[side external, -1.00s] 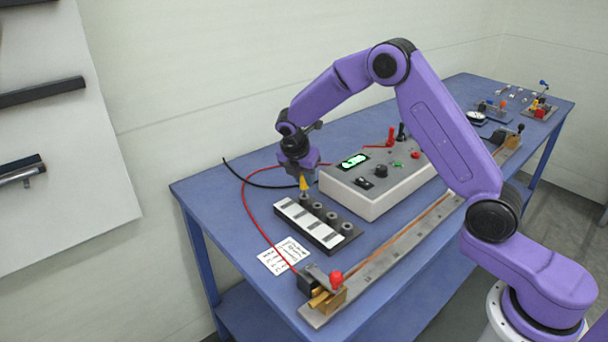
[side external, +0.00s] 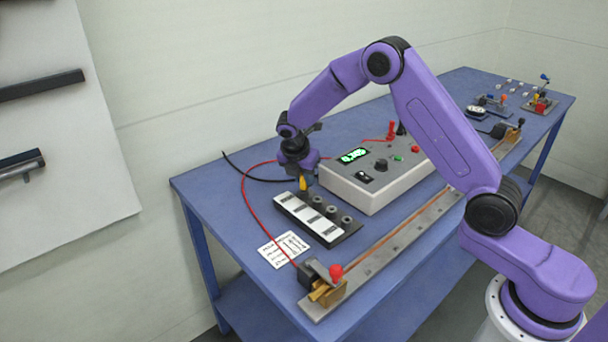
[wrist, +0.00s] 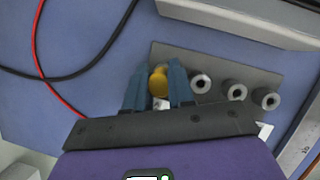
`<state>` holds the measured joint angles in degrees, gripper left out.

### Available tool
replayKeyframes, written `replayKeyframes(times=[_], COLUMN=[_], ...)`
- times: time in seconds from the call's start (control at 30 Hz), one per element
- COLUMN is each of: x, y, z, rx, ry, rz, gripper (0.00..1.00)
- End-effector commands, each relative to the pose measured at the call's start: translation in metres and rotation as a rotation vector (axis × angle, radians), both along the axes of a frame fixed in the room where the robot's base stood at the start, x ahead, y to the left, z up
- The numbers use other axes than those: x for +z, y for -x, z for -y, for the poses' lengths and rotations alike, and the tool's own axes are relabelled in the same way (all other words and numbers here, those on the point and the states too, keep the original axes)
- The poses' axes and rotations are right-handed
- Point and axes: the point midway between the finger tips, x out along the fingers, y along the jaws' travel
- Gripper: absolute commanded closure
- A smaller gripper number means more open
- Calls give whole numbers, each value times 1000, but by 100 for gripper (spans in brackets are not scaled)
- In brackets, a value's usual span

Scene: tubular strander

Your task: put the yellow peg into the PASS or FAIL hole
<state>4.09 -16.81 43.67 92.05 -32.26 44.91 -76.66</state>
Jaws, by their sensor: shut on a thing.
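The yellow peg (wrist: 158,81) is between the two blue fingers of my gripper (wrist: 157,88) in the wrist view, and the gripper is shut on it. In the side view the peg (side external: 303,184) points down beneath my gripper (side external: 301,175), at the far end of the dark block (side external: 349,227). The block has a row of round grey holes (wrist: 200,83) and white label plates (side external: 306,214). The peg is over or in the endmost hole; I cannot tell how deep it sits. The label writing is too small to read.
A grey control box (side external: 360,190) with a lit green display stands close to the block's right. A red cable (side external: 243,190) and a black cable (side external: 245,176) run behind the gripper. A long metal rail (side external: 400,240) with clamps lies in front. A white card (side external: 284,249) lies nearby.

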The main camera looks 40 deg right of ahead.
Motion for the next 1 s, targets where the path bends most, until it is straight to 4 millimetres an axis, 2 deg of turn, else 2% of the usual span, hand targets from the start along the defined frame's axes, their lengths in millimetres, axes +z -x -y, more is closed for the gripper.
replayKeyframes(times=[0.23, 0.27, 0.3, 0.33, 0.73, 0.87, 1.0], x=[-6, -5, -5, -5, 1, 18, 44], y=[0, 0, 0, 0, 1, 3, 7], z=[0, 0, 0, 0, -3, -9, -20], rx=[1, 0, 0, 0, 1, 1, 1], ry=[1, 0, 0, 0, -1, -2, -2], rz=[-1, -1, -1, -1, 2, 4, 5], gripper=[100, 67, 54, 47, 47, 47, 47])
